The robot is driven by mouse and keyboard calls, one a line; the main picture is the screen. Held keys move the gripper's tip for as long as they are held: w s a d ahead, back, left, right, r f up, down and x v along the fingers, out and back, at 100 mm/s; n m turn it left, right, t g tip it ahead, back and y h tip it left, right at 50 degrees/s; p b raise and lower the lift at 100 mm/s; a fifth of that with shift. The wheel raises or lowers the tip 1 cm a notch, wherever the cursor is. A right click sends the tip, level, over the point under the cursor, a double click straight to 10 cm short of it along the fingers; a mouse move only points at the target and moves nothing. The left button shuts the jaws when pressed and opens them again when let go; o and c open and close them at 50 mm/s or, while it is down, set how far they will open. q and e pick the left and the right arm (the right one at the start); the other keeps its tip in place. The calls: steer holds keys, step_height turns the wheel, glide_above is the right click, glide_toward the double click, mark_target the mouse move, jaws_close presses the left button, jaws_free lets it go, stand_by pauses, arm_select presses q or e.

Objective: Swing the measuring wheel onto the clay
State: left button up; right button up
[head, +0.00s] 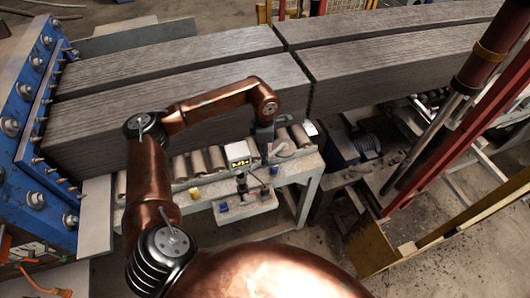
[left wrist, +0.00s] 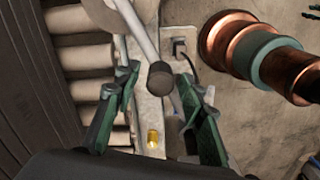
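The clay (head: 180,100) is long grey ribbed columns lying across the head view; its dark side (left wrist: 30,90) fills the left of the left wrist view. A pale disc (left wrist: 100,14), apparently the measuring wheel, is cut by the top edge of the left wrist view, beside the rollers. A grey rod with a black knob (left wrist: 160,78) slants down from beside it. My left gripper (left wrist: 158,75) is open, its green fingers apart on either side of the knob, without visible grip. My right gripper is not in view.
Rollers (head: 198,162) run along the clay's near side on a pale bench. The blue bolted machine (head: 30,110) is at left; a red post (head: 455,120) and yellow beam (head: 375,245) stand at right.

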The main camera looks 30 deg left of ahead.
arm_select(q)
steer(key=c, duration=0.5)
jaws_close()
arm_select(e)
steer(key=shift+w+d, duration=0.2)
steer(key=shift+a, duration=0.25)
arm_select(q)
steer(key=shift+a, duration=0.15)
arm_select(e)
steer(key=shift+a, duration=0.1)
